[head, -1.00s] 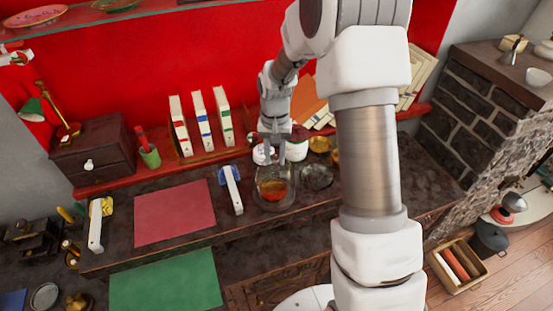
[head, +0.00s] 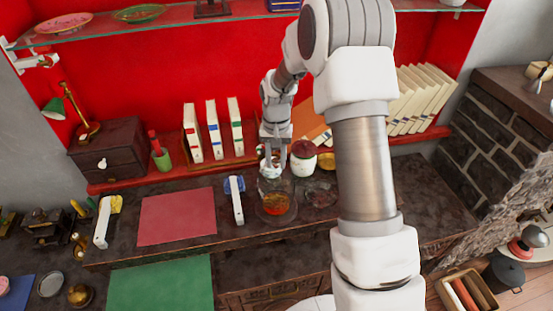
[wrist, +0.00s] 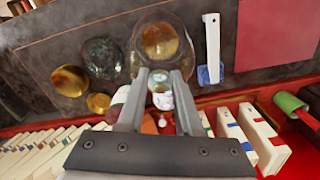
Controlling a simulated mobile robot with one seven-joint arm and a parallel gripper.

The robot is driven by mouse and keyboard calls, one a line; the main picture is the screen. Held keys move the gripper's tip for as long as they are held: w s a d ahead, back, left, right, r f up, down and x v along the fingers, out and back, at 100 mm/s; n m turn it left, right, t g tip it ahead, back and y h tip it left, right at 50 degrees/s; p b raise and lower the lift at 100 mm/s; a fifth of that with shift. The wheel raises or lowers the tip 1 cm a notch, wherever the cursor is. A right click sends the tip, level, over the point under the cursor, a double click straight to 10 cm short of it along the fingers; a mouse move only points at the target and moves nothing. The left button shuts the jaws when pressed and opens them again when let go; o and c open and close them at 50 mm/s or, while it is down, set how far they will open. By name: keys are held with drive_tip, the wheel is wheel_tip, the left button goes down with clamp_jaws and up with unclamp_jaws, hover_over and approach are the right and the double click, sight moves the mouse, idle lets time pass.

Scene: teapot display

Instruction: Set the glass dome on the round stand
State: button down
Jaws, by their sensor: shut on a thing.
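The clear glass dome (head: 277,191) is on the dark counter side, right of the pink mat, below my gripper (head: 272,172). My gripper is shut at the top of the dome; the exact contact is hard to see. In the wrist view the dome (wrist: 141,38) lies just beyond the fingertips (wrist: 161,76). An amber-brown round form (wrist: 162,43) shows through the glass, also in the head view (head: 275,205). I cannot clearly tell the round stand's edge from the dome's rim, or whether they touch.
A white jar with a dark red lid (head: 303,158) stands close behind right. A dark round dish (head: 319,194) is just right of the dome. A white-handled tool with a blue end (head: 237,203) lies to the left. The pink mat (head: 177,216) is clear.

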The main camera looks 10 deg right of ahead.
sight(276, 171)
drive_tip(key=shift+f+b, duration=1.15)
drive_tip(key=shift+f, duration=1.25)
drive_tip(key=shift+f+b, duration=0.55)
drive_tip(key=shift+b, duration=0.2)
drive_tip(key=c, duration=0.8)
unclamp_jaws()
drive_tip(key=shift+c, duration=0.2)
drive_tip(key=shift+r+p, duration=3.05)
drive_tip(key=shift+r, duration=2.45)
